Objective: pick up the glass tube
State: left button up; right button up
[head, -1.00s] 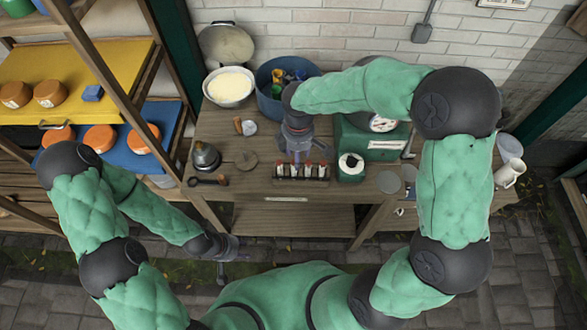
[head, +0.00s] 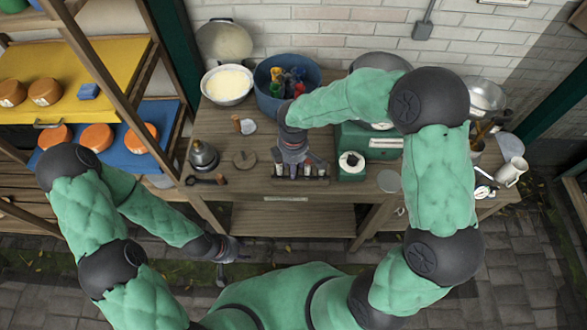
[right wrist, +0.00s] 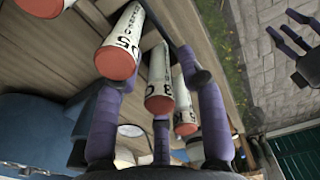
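Several pale tubes with red ends and black markings stand in a dark rack (head: 318,181) on the wooden bench. In the right wrist view, one tube (right wrist: 158,88) lies between the purple fingers of my right gripper (right wrist: 158,110). Another tube (right wrist: 122,40) is beside it to the left, and a third (right wrist: 184,105) is to the right. The right gripper is open, its fingers spread around the middle tube with visible gaps. In the head view it is over the rack (head: 296,163) and hides part of the tubes. My left gripper (head: 228,262) is low in front of the bench, seemingly empty.
A blue tub (head: 286,82) is behind my right gripper.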

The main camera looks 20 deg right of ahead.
grip_shut()
jog(key=shift+r, duration=0.15)
jog(key=shift+r, duration=0.2)
notch_tip(320, 180, up, 3)
jog(key=shift+s+a+r+p, duration=0.1)
jog(key=shift+s+p, duration=0.05)
jog(key=shift+p, duration=0.35)
jog(key=s+a+r+p, duration=0.2)
jog(key=s+a+r, duration=0.1)
jog(key=s+r, duration=0.6)
jog(key=s, duration=0.4)
jog(key=shift+a, duration=0.35)
jog(key=shift+s, duration=0.1)
